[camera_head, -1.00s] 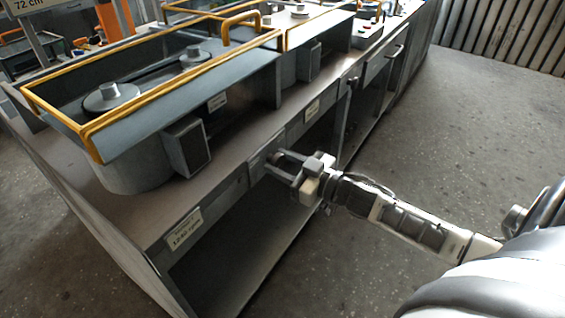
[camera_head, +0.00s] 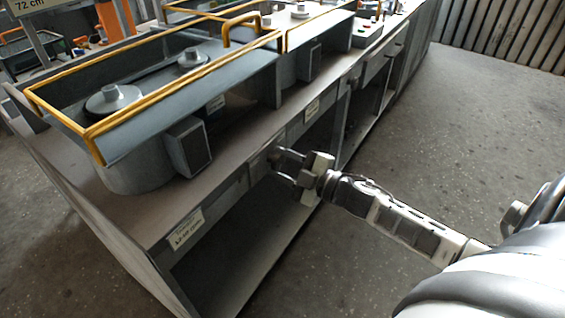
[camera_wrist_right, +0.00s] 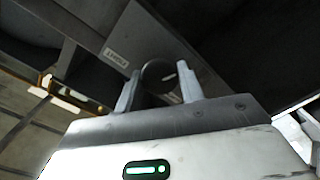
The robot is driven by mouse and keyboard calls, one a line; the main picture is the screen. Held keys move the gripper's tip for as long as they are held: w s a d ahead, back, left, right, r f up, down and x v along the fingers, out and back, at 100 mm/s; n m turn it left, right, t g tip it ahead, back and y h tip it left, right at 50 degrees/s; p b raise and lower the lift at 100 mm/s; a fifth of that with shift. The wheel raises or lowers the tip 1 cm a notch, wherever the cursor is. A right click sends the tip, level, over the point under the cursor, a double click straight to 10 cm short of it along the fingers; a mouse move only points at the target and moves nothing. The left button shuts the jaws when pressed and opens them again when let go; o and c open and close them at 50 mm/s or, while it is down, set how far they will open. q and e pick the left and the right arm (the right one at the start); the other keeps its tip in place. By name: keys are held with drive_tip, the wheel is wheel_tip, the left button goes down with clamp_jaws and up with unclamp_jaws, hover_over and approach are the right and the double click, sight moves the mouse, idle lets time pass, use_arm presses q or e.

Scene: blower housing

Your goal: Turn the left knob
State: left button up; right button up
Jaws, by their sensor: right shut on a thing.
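A dark round left knob (camera_wrist_right: 158,77) with a pale index mark sits between the two fingers of my right gripper (camera_wrist_right: 158,92) in the wrist view. In the head view the knob (camera_head: 274,155) is small and dark on the front panel, below the bench top. My right gripper (camera_head: 280,165) reaches it from the lower right. It is shut on the knob, one finger on each side, and partly hides it. My left gripper is not in view.
A drawer-like front panel with white labels (camera_head: 186,229) runs along the bench edge. Grey blower housings with yellow rails (camera_head: 60,112) stand on top. An open shelf bay (camera_head: 250,240) lies below the panel. The concrete floor at right is clear.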

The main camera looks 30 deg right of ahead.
drive_tip(key=n+b, duration=0.1)
drive_tip(key=n, duration=0.5)
drive_tip(key=shift+f, duration=0.1)
drive_tip(key=n+b, duration=0.2)
drive_tip(key=n, duration=0.4)
idle(0.4)
drive_tip(key=o, duration=1)
drive_tip(key=shift+c, duration=0.2)
drive_tip(key=shift+s, duration=0.1)
drive_tip(key=b+v, duration=0.1)
drive_tip(key=v, duration=1.4)
drive_tip(key=shift+s, duration=0.4)
drive_tip(key=shift+d, duration=0.1)
